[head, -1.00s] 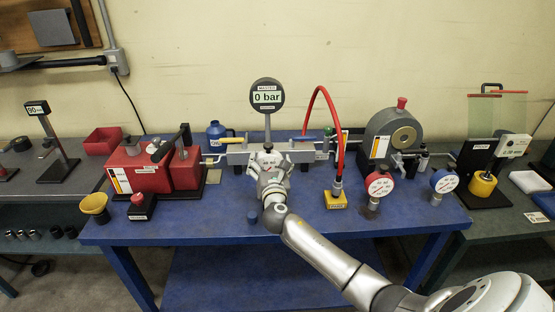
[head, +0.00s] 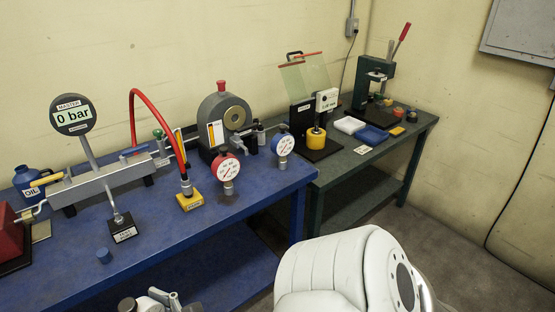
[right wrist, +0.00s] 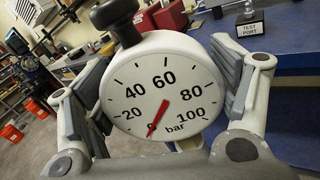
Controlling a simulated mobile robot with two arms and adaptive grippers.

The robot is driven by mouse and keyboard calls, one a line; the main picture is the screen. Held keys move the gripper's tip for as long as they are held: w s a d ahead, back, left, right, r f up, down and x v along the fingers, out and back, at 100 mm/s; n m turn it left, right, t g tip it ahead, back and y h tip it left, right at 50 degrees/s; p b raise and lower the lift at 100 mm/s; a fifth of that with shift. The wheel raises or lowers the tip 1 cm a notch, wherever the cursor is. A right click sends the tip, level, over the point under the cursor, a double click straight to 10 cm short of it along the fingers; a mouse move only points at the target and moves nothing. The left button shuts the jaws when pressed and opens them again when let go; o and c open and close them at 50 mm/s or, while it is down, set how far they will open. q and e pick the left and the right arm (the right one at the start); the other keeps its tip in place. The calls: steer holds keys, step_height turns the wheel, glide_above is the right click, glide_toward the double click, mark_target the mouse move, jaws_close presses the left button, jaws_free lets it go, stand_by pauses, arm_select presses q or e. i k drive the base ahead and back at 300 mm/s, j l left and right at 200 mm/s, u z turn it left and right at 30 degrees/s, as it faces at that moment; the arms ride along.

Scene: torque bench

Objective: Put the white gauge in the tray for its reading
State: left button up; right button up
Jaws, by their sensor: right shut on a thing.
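The white gauge (right wrist: 160,110) fills the middle of the right wrist view. It has a round dial marked in bar, a red needle near 0 and a black knob or fitting on its rim. My right gripper (right wrist: 165,85) is shut on it, with a grey pad on each side. I cannot tell which thing is the reading tray. My left gripper is not in view.
The master gauge (head: 72,114) shows 0 bar. A red gauge (head: 227,168) and a blue gauge (head: 284,145) stand at the bench's right. A white (head: 349,125) and a blue (head: 371,135) flat item, perhaps trays, lie on the green table (head: 398,160).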

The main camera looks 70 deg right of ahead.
mark_target(371, 138)
steer(key=l+z, duration=0.15)
steer(key=z, duration=0.3)
steer(key=l+z, duration=0.1)
steer(key=z, duration=0.35)
steer(key=l+z, duration=0.1)
steer(key=z, duration=0.3)
steer(key=i+l+z, duration=0.5)
steer(key=i+l, duration=0.15)
steer(key=l, duration=0.15)
steer(key=i+l+z, duration=0.5)
steer(key=i, duration=0.3)
steer(key=i+l, duration=0.35)
steer(key=i, duration=0.15)
